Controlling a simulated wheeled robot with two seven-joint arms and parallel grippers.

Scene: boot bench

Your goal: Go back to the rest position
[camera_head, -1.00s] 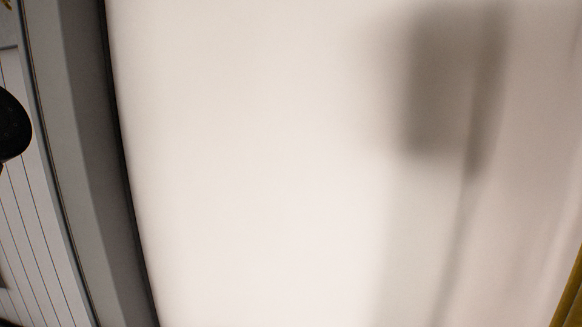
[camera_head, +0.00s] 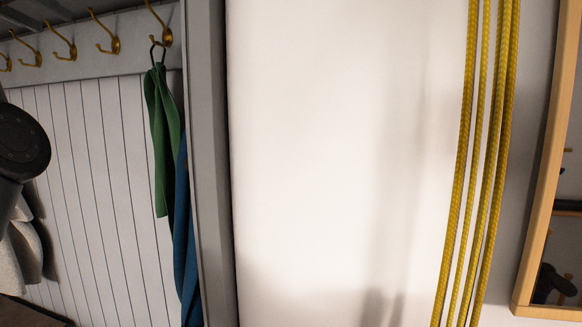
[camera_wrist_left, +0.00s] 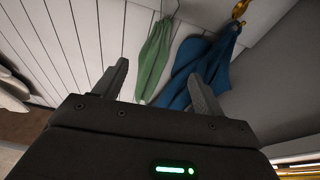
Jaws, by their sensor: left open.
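My left gripper (camera_wrist_left: 158,85) shows in the left wrist view with its two fingers apart and nothing between them. Beyond the fingers hang a green cloth (camera_wrist_left: 154,58) and a blue cloth (camera_wrist_left: 190,70). In the head view a dark rounded part of my left arm shows at the left edge; the left gripper's fingers cannot be made out there. My right gripper is in neither view.
Several brass hooks (camera_head: 114,36) line a rail on the panelled wall. The green cloth (camera_head: 163,140) and blue cloth (camera_head: 184,235) hang beside a grey upright (camera_head: 208,150). Yellow ropes (camera_head: 480,160) and a wood-framed mirror (camera_head: 545,200) are at right on a bare white wall (camera_head: 330,150).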

